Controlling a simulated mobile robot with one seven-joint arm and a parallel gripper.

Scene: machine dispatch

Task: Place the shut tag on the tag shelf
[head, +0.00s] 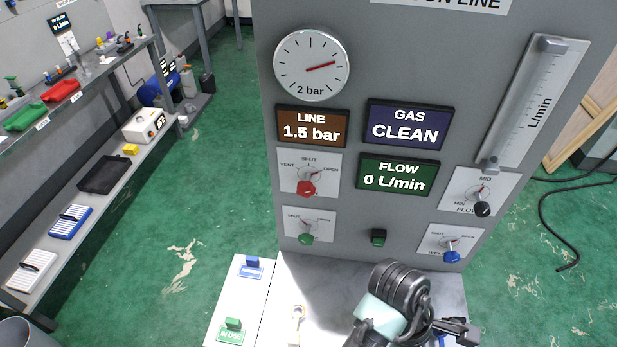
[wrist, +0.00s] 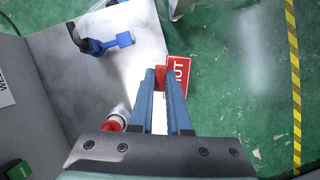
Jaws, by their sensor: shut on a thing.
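The red shut tag (wrist: 180,74), with white lettering partly readable, is held between the blue fingers of my gripper (wrist: 161,84) in the wrist view. The fingers are shut on its red grip, and the tag face sticks out to the right. In the head view my arm's dark end hides the fingertips, and the tag does not show there. The white tag shelf (head: 232,300) is at the lower left of the panel in the head view. It bears a blue tag (head: 250,268) and a green IN USE tag (head: 231,330).
The grey panel (head: 355,220) has a gauge, displays and several valve knobs. A pale ledge (head: 300,275) runs below it. In the wrist view a blue object (wrist: 112,43) and a red-and-silver object (wrist: 114,122) are near the fingers. A loaded bench (head: 100,70) stands left.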

